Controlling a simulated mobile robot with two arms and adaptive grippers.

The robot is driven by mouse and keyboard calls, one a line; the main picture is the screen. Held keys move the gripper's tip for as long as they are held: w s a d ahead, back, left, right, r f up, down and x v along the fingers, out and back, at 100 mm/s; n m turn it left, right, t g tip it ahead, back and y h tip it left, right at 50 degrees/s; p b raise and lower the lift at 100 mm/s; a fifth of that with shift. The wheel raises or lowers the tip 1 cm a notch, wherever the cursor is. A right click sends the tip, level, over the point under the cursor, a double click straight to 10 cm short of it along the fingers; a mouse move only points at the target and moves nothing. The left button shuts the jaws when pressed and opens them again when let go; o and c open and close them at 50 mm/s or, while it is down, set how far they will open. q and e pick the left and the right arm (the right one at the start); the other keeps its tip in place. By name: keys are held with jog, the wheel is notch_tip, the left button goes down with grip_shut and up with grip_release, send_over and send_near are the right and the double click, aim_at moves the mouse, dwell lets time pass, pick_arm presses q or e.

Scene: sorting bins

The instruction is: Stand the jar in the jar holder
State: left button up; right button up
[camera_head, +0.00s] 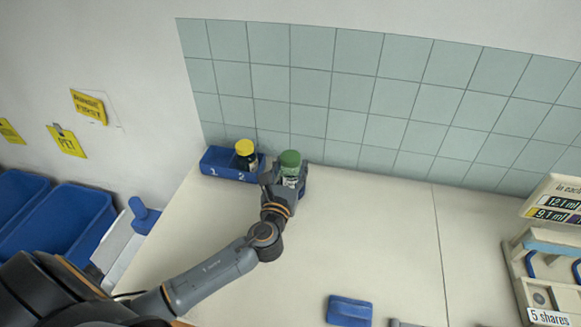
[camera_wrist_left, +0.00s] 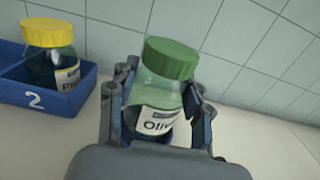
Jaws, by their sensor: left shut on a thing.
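The green-lidded jar (camera_head: 290,164) is held between the fingers of my left gripper (camera_head: 286,182). In the left wrist view the jar (camera_wrist_left: 160,92) leans a little, and its label reads "Oliv", partly hidden by my gripper (camera_wrist_left: 158,110). The blue jar holder (camera_head: 222,168) stands left of the held jar, against the wall, with compartments marked 1 and 2. A yellow-lidded dark jar (camera_head: 246,154) stands in compartment 2, and compartment 1 looks empty. The holder (camera_wrist_left: 62,105) also shows at the left of the wrist view. My right gripper is not in view.
A tiled wall (camera_head: 360,90) rises behind the table (camera_head: 340,230). A blue block (camera_head: 349,311) lies at the front edge. A beige rack (camera_head: 550,250) stands at the right. Blue bins (camera_head: 70,225) are at the left. The middle of the table is clear.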

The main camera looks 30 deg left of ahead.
pick_arm(q)
jog(key=shift+p, duration=0.35)
dwell(0.4)
jog(key=shift+f+b, duration=1.05)
jog(key=shift+f, duration=0.15)
jog(key=o, duration=1.3)
jog(key=shift+o, duration=0.4)
